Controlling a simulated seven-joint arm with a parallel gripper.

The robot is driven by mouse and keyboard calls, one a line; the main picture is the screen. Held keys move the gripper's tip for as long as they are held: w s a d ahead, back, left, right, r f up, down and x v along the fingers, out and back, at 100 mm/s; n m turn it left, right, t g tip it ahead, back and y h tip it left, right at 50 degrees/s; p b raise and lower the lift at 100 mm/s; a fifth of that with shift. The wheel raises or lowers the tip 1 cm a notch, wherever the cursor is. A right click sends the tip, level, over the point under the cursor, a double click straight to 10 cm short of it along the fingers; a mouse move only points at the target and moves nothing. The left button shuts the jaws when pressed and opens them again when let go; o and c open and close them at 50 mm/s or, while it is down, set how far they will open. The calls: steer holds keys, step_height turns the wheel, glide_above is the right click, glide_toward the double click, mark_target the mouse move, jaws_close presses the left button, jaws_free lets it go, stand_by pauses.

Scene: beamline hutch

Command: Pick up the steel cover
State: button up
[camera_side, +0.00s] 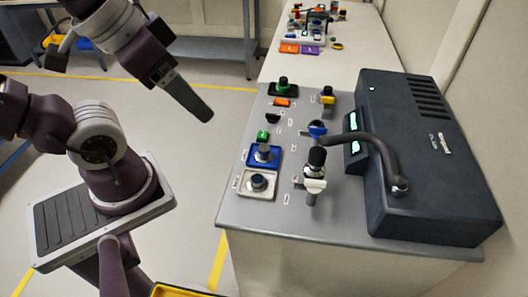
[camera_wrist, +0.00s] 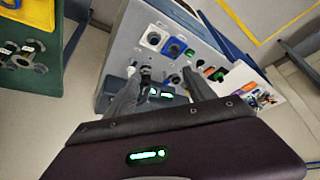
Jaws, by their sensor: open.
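I cannot tell for sure which part is the steel cover. My gripper (camera_side: 207,116) is in the air left of the panel, apart from everything. In the wrist view my gripper (camera_wrist: 160,74) has its two fingers spread with nothing held between them.
The grey panel (camera_side: 240,218) carries several knobs and switches, and a black-topped lever valve (camera_side: 314,183). A dark instrument box (camera_side: 430,190) with a curved hose stands at right. A green tray (camera_wrist: 24,80) with several round parts is at left in the wrist view.

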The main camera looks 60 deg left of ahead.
steer(key=shift+c, duration=0.4)
steer(key=m+g, duration=0.6)
steer(key=m, duration=1.2)
glide_above(264, 147)
steer(key=f, duration=1.2)
steer(key=s+f, duration=0.1)
steer(key=f, duration=0.5)
steer(key=shift+d, duration=0.1)
steer(key=f, duration=0.4)
steer(key=w+f, duration=0.1)
steer(key=f, duration=0.2)
steer(key=shift+r, duration=0.1)
jaws_close()
